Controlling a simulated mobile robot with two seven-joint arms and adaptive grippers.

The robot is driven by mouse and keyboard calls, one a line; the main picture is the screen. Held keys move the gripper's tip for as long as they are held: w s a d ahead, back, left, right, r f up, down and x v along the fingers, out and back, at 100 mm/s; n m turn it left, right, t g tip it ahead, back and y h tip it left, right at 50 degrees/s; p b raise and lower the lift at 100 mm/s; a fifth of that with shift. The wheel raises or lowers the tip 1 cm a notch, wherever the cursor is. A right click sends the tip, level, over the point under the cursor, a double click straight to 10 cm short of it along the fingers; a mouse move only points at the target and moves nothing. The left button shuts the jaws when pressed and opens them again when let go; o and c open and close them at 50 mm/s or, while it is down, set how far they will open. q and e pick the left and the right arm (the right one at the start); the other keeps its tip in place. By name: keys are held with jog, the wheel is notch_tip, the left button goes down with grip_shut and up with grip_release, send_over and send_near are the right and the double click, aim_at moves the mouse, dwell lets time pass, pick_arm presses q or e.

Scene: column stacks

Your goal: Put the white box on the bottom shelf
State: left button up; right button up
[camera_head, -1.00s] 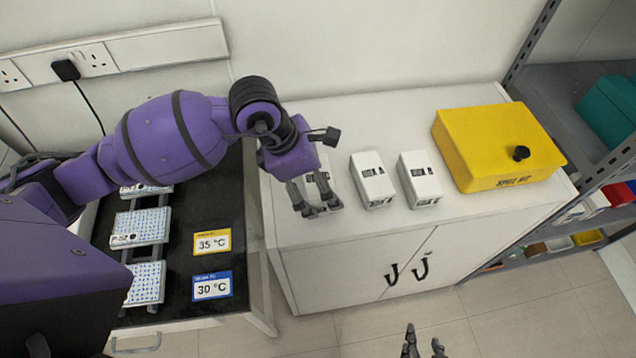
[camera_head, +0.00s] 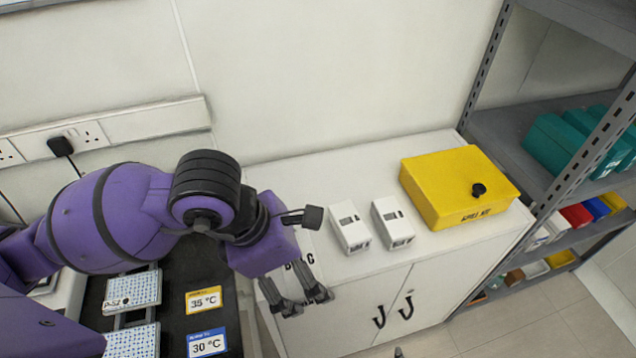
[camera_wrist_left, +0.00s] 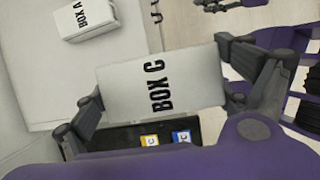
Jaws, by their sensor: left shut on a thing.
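My left gripper (camera_head: 295,303) is shut on a white box marked BOX C (camera_wrist_left: 160,83). In the left wrist view the box lies between the two fingers, its label facing the camera. In the head view my wrist and fingers hide most of it, near the left end of the white cabinet. The box appears raised, larger in the wrist view than BOX A (camera_wrist_left: 88,18). The grey rack (camera_head: 578,165) stands at the right; its lowest visible shelf holds small bins (camera_head: 535,270). Only a tip of my right gripper (camera_head: 398,352) shows at the bottom edge.
Two white boxes (camera_head: 349,228) (camera_head: 393,223) and a yellow case (camera_head: 455,187) stand on the cabinet top (camera_head: 290,180). Teal boxes (camera_head: 552,142) and coloured bins (camera_head: 577,215) fill parts of the upper shelves. A dark bench with temperature labels (camera_head: 205,300) is at left. The floor (camera_head: 560,325) is clear.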

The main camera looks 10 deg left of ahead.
pick_arm(q)
jog(key=shift+f+m, duration=0.1)
jog(key=shift+m, duration=0.4)
jog(key=m, duration=0.1)
jog(key=m+g, duration=0.1)
jog(key=shift+s+a+f+m, duration=0.3)
jog(key=shift+a+f, duration=0.1)
jog(key=w+a+f+m+g+y, duration=0.25)
jog(key=a+m+g, duration=0.35)
jog(key=m, duration=0.9)
jog(key=w+a+r+m+y, duration=0.1)
jog(key=w+a+r+m, duration=0.2)
jog(key=w+r, duration=0.4)
jog(key=shift+w+m+t+y, duration=0.35)
jog(key=shift+w+m, duration=0.15)
jog(key=shift+w, duration=0.1)
pick_arm(e)
jog(key=shift+w, duration=0.1)
pick_arm(q)
jog(key=shift+a+f, duration=0.15)
